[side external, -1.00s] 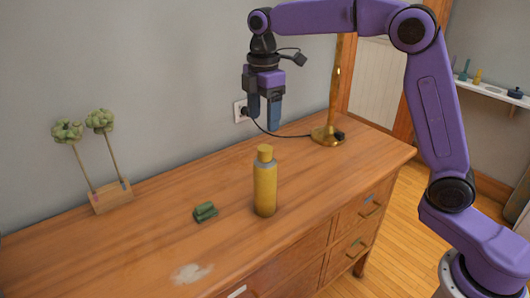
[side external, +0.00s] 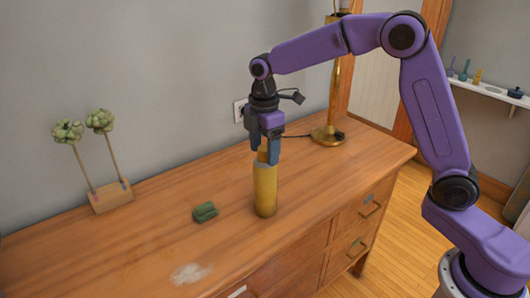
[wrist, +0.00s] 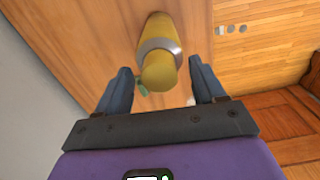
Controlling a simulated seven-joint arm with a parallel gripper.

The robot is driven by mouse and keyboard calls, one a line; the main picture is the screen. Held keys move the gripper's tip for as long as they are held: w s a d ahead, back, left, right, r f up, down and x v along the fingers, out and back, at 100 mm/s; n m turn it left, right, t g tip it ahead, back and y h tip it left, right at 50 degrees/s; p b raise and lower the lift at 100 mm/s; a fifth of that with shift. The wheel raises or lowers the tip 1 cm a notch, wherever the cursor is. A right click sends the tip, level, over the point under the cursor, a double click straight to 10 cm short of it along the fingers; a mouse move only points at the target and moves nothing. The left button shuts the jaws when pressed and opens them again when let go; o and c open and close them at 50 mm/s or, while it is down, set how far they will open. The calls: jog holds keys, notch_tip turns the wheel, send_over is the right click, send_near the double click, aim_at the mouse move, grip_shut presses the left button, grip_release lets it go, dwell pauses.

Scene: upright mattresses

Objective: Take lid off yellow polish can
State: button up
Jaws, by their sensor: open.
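The yellow polish can (side external: 265,193) stands upright on the wooden dresser. Its yellow lid (wrist: 159,71) is on top, above a grey collar (wrist: 158,47) that shows in the wrist view. My gripper (side external: 265,155) points down at the top of the can, and its fingers partly hide the lid in the side view. In the wrist view my gripper (wrist: 160,80) is open, with one blue finger to each side of the lid and a gap on both sides.
A green block (side external: 205,211) lies left of the can. A wooden stand with two green flower-like tops (side external: 111,198) is at the far left. A brass lamp (side external: 328,134) stands behind right. A pale smear (side external: 191,272) marks the dresser top (side external: 140,235), which is otherwise mostly clear.

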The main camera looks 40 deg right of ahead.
jog(key=c, duration=1.1)
jog(key=shift+r, duration=0.1)
